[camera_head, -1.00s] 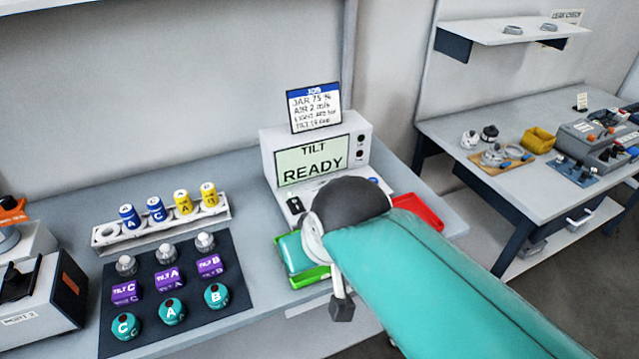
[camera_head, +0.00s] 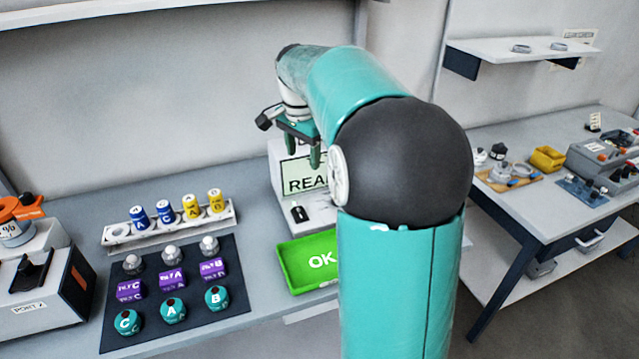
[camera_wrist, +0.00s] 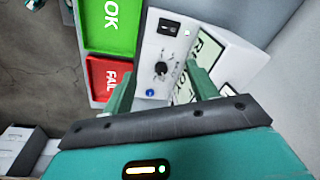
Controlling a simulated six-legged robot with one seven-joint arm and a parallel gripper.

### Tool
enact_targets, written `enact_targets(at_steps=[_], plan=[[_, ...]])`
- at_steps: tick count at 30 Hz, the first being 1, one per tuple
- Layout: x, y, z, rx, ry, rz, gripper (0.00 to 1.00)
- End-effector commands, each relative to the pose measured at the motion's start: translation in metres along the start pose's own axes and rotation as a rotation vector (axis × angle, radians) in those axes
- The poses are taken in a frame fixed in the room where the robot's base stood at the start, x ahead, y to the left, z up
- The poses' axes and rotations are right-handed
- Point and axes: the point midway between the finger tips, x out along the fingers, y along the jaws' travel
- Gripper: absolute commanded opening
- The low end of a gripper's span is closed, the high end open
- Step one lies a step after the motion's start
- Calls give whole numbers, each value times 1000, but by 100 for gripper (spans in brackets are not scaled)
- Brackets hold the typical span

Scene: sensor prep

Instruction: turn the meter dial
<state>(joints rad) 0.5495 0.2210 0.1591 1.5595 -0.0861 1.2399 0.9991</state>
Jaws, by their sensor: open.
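The meter is a white box with a pale green screen (camera_head: 304,176) reading "READY", partly covered by my arm in the head view. Its dial, a black knob with a pointer (camera_wrist: 161,69), shows on the white panel in the wrist view, with a black slot above it and a blue button (camera_wrist: 150,92) below. The dial is hidden by my arm in the head view. My gripper (camera_head: 304,155) is open and empty in front of the meter's screen, pointing down. In the wrist view its two fingers (camera_wrist: 161,84) stand apart on either side of the dial's panel, seemingly above it.
A green OK tray (camera_head: 296,268) lies in front of the meter; a red FAIL tray (camera_wrist: 108,78) is beside it. A dark mat (camera_head: 238,292) with several sensors and a white rack (camera_head: 150,238) of canisters stand left. A port box (camera_head: 45,295) is far left.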

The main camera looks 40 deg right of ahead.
Motion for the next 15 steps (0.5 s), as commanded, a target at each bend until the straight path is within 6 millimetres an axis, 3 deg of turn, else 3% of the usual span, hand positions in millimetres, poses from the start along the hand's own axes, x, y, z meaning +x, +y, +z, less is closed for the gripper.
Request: enact_targets(at_steps=[1,3,7,10,15], plan=[[16,-1,-27,90,-18,22,58],[33,-1,-58,211,-37,45,58],[61,5,-103,398,-67,80,58],[74,10,-124,487,-80,96,58],[86,13,-133,536,-87,106,58]])
